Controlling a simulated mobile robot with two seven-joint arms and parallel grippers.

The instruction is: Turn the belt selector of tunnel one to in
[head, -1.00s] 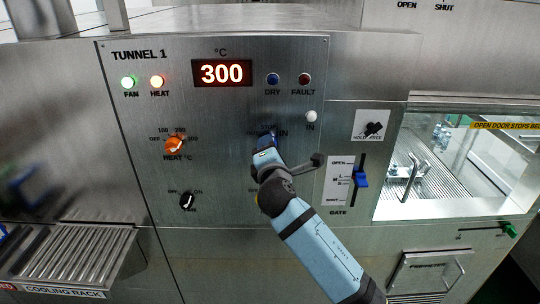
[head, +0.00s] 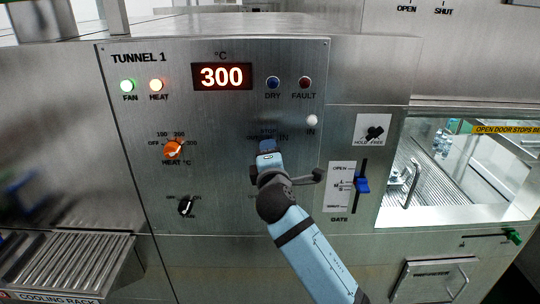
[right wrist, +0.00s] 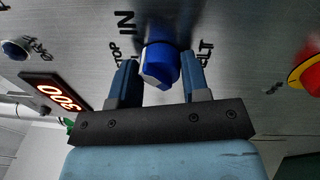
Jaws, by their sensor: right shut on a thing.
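The belt selector is a blue knob (right wrist: 160,62) on the brushed-steel Tunnel 1 panel (head: 225,140). In the right wrist view it sits between the two blue fingers of my right gripper (right wrist: 160,85), which is shut on it. A pale face shows on the knob's near lower-left side; I cannot tell which label the knob points to. The "IN" label (right wrist: 127,23) is just beyond it, with smaller labels to either side. In the head view the gripper (head: 267,154) covers most of the knob. My left gripper is not in view.
A blue gate slider (head: 362,185) is close to the right of my arm. A red and yellow button (right wrist: 306,70) is near the gripper. The display (head: 222,76) reads 300.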

